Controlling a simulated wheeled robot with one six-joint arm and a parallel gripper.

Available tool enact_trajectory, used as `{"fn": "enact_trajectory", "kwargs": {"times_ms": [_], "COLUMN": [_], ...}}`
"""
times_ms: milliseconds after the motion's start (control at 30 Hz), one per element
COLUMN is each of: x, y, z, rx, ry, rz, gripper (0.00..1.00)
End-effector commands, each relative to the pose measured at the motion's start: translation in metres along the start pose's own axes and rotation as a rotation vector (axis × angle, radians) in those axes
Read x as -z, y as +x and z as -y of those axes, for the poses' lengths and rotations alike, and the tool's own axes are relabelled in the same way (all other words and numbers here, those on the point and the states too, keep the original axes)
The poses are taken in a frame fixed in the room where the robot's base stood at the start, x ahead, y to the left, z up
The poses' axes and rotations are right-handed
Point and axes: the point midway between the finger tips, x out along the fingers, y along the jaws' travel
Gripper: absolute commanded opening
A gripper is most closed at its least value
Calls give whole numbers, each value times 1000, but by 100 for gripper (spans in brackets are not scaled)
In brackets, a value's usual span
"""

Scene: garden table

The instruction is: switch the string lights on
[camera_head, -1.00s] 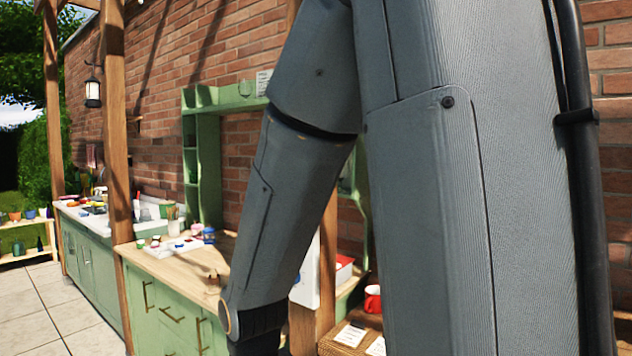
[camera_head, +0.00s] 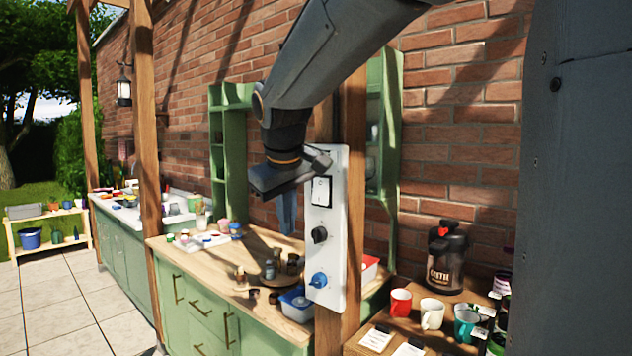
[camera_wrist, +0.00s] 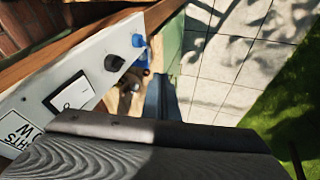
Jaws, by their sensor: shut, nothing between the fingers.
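A white control panel (camera_head: 338,222) is mounted upright on a wooden post. It has a white rocker switch (camera_head: 321,190) in a black frame at the top, a black knob (camera_head: 320,235) below it and a blue knob (camera_head: 319,280) lowest. In the wrist view the rocker switch (camera_wrist: 70,94) is at the left, beside a partly cut-off label (camera_wrist: 17,132) reading "GHTS" and "W". My gripper (camera_head: 287,218) is shut and empty, pointing down just left of the panel. Its fingers (camera_wrist: 160,97) look apart from the switch. The string lights themselves are not visible.
A green counter (camera_head: 195,300) below holds small jars and a blue-and-white box (camera_head: 297,304). A side table at the right holds a red mug (camera_head: 400,302), a white mug (camera_head: 432,314) and a coffee dispenser (camera_head: 446,258). Paved floor (camera_head: 55,300) is clear at the left.

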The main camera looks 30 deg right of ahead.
Motion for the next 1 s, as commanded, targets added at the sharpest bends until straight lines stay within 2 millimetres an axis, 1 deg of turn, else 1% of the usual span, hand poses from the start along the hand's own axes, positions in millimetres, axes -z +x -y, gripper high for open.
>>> {"fn": "enact_trajectory", "kwargs": {"times_ms": [33, 100, 200, 300, 600, 733, 867, 1000], "x": [15, 26, 34, 36, 36, 37, 37, 39], "y": [-36, -70, -101, -114, -115, -110, -95, -69], "z": [-22, -42, -61, -68, -68, -69, -71, -74], "rx": [-36, -76, -113, -128, -129, -129, -128, -127], "ry": [-8, -21, -30, -34, -35, -35, -35, -34], "rz": [-30, -53, -69, -76, -76, -74, -72, -70], "gripper": [0, 0, 0, 0, 0, 0, 0, 0]}}
